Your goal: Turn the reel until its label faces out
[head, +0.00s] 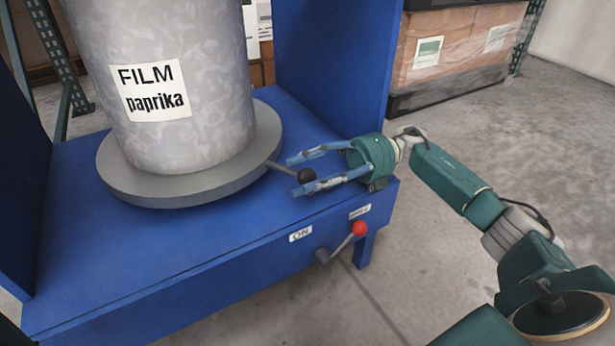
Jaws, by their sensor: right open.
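The reel (205,100) is a large grey film roll standing upright on a round grey turntable (170,188). Its white label (150,91) reads "FILM paprika" and shows on the side toward me, left of the roll's middle. A short handle with a dark ball knob (306,175) sticks out from the turntable's right side. My right gripper (297,174) is open, with its fingers pointing left and the knob at its fingertips, one finger on each side in the picture. I cannot tell whether they touch it. My left gripper is out of view.
The turntable sits in a blue frame (250,222) with upright side panels. A red-knobbed lever (359,229) is on its front, near an "ON" label (300,234). Wrapped cartons (455,48) stand behind at the right. Open concrete floor lies to the right.

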